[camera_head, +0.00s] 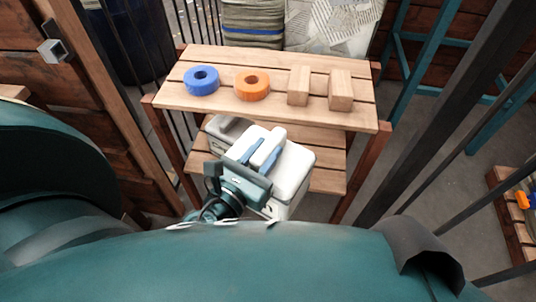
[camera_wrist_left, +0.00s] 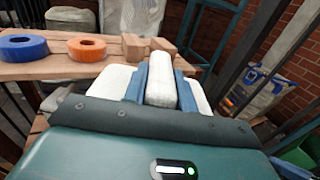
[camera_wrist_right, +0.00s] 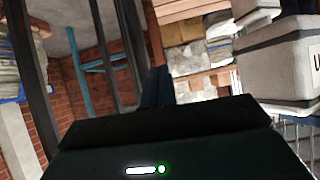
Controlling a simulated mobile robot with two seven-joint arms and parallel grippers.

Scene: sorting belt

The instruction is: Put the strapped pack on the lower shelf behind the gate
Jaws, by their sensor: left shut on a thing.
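The strapped pack (camera_head: 293,172) is a white box with a raised white strap or handle on top. My left gripper (camera_head: 265,151) is shut on that strap, its blue fingers on either side; the left wrist view shows the strap (camera_wrist_left: 162,80) between them. The pack is in front of the two-tier wooden rack and covers part of its lower shelf (camera_head: 328,180). Whether the pack touches that shelf I cannot tell. My right gripper (camera_wrist_right: 156,87) shows only in its own wrist view, its dark fingers together with nothing between them.
The upper shelf (camera_head: 225,112) holds a blue ring (camera_head: 202,80), an orange ring (camera_head: 252,86) and two wooden blocks (camera_head: 340,91). A second pale box (camera_head: 222,133) is at the lower shelf's left. Dark bars (camera_head: 440,100) stand close on the right.

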